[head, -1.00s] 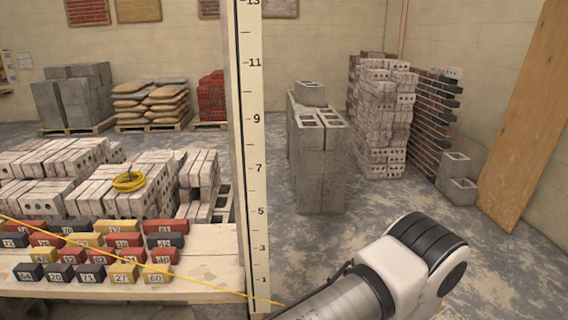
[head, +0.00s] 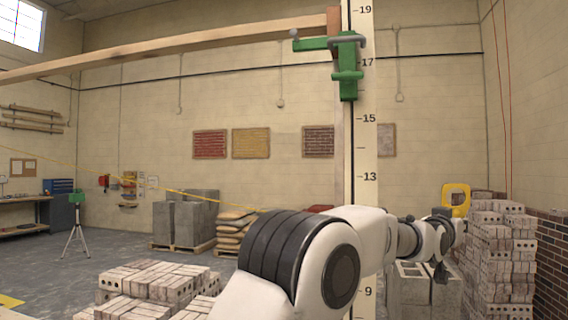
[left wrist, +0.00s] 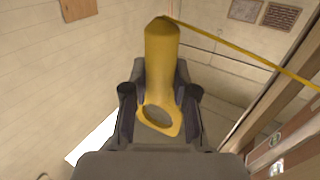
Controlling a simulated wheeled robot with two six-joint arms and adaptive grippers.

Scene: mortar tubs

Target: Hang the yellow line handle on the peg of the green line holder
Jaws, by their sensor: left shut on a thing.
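The green line holder (head: 347,68) sits high on the marked pole in the head view, beside the end of a wooden beam. A green arm (head: 316,44) juts left from it, with a small grey knob at its tip. A grey bar crosses its upper part. My left gripper (left wrist: 160,105) is shut on the yellow line handle (left wrist: 162,55), whose ring faces the wrist camera. The yellow line (left wrist: 240,52) runs from the handle's far tip. My right gripper is out of view.
The marked pole (head: 362,140) stands between the holder's left side and the handle. A wooden beam (head: 180,48) runs left from the pole. A tall brick stack (head: 497,250) stands at the right. Open air surrounds the holder's front.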

